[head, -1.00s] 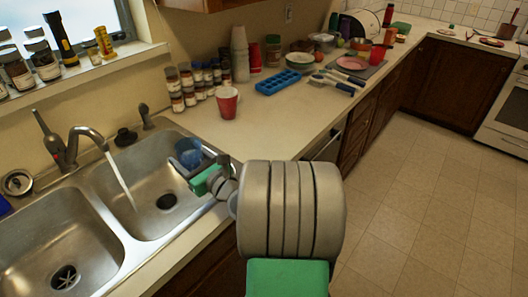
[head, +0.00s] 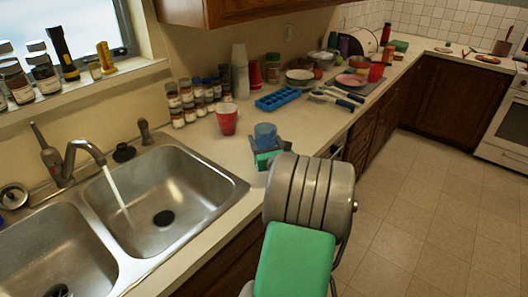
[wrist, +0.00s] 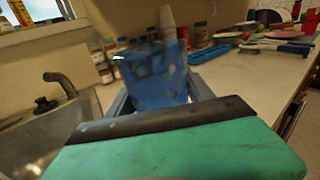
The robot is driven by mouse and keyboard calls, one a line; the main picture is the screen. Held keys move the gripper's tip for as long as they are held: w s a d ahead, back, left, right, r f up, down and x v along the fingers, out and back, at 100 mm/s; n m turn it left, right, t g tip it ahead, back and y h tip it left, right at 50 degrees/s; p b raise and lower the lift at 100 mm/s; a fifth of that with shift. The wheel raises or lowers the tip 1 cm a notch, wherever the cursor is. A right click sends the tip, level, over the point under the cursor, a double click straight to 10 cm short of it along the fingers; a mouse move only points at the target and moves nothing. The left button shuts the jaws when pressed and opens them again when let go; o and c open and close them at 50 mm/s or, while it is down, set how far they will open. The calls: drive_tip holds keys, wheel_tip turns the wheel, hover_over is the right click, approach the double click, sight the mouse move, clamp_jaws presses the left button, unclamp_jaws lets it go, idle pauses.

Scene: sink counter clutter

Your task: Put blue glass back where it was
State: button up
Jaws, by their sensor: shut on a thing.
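The blue glass (head: 265,135) is upright between the fingers of my gripper (head: 266,146). It also shows large in the wrist view (wrist: 155,78), with a grey finger on each side of it. My gripper is shut on the glass over the counter (head: 215,150), to the right of the sink. I cannot tell whether the base of the glass touches the counter, as my gripper hides it.
The sink (head: 150,195) with running water is at the left. A red cup (head: 227,121) stands just behind and left of the glass. Spice jars (head: 187,108) and a blue ice tray (head: 281,97) are farther back. Bare counter lies between the sink and glass.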

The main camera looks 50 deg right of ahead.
drive_tip(key=shift+w+d+f, duration=0.35)
drive_tip(key=shift+d+f, duration=0.05)
drive_tip(key=shift+f, duration=0.15)
drive_tip(key=shift+w+d+f, duration=0.3)
drive_tip(key=shift+d+f, duration=0.05)
drive_tip(key=shift+f, duration=0.15)
drive_tip(key=shift+w+d+f, duration=0.1)
drive_tip(key=shift+f, duration=0.8)
drive_tip(key=shift+w+d+f, duration=0.1)
drive_tip(key=shift+f, duration=0.8)
drive_tip(key=shift+f, duration=0.2)
drive_tip(key=o, duration=1.6)
drive_tip(key=shift+r, duration=0.3)
drive_tip(key=b+v, duration=0.2)
drive_tip(key=v, duration=1)
drive_tip(key=shift+f, duration=0.1)
